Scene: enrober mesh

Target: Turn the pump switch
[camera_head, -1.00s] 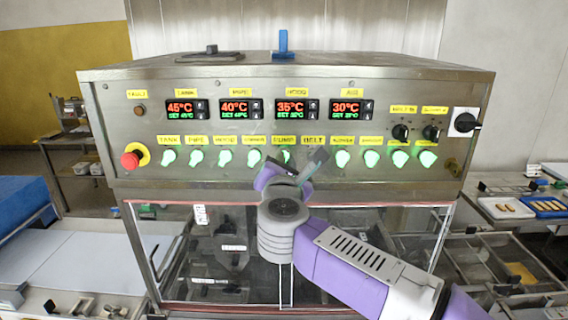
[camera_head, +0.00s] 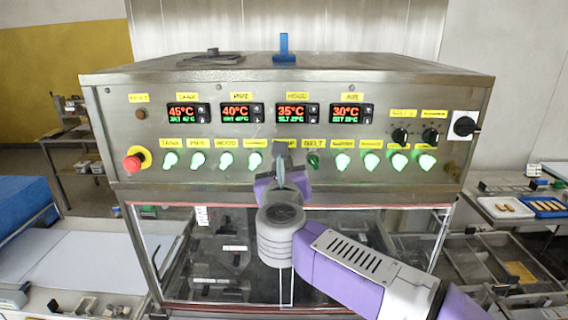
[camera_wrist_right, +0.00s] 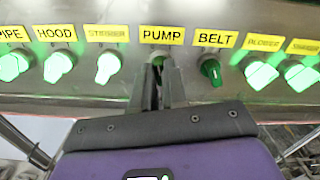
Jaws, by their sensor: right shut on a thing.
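The metal control panel (camera_head: 220,125) carries a row of green switches under yellow labels. The PUMP label (camera_wrist_right: 161,35) is clear in the right wrist view. The pump switch (camera_wrist_right: 157,63) is below it, mostly hidden between the fingers of my right gripper (camera_wrist_right: 157,80). Only a small green part of it shows, and I cannot tell its angle or whether it is lit. In the head view my right gripper (camera_head: 281,155) is upright against the panel and covers the pump switch. Its jaws are shut on the switch. My left gripper is not in view.
The dark, unlit belt switch (camera_wrist_right: 211,70) is just right of the fingers. The lit stirrer-side switch (camera_wrist_right: 107,68) is just left. A red emergency button (camera_head: 132,160) is at the panel's left. Glass (camera_head: 220,260) lies below the panel.

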